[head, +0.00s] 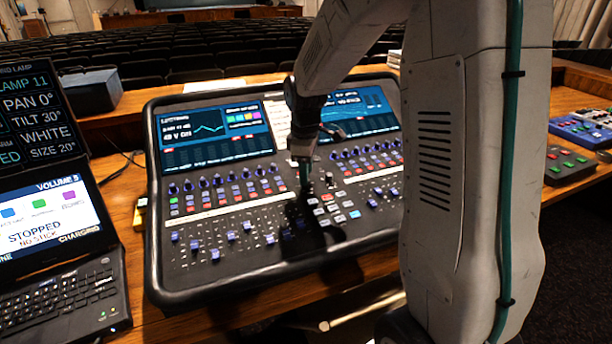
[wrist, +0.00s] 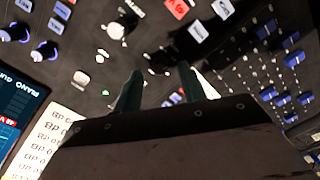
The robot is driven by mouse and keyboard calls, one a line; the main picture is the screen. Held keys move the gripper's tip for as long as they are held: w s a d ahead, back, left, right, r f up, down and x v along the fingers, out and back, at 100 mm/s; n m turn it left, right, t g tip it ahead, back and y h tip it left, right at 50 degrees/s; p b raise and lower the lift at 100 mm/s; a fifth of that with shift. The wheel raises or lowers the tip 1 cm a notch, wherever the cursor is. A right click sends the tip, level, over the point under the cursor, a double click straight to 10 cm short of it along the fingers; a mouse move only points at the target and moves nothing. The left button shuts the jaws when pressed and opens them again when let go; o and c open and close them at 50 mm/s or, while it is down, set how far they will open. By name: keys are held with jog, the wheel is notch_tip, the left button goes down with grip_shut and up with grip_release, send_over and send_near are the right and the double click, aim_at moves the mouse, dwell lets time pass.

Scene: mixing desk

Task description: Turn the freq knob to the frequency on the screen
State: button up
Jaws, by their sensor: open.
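My gripper (head: 304,172) points down over the middle of the mixing desk (head: 152,250), just below the gap between its two screens. The left screen (head: 217,137) shows a curve and coloured buttons. The right screen (head: 358,112) is partly hidden by my arm. I cannot read a frequency on either.
Rows of blue knobs (head: 217,181) and faders (head: 231,236) surround the gripper closely. A white label strip (wrist: 62,130) shows near the fingers. A laptop (head: 60,290) stands left; a box with coloured buttons (head: 567,163) lies right.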

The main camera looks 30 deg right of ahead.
jog(key=shift+f, duration=1)
grip_shut()
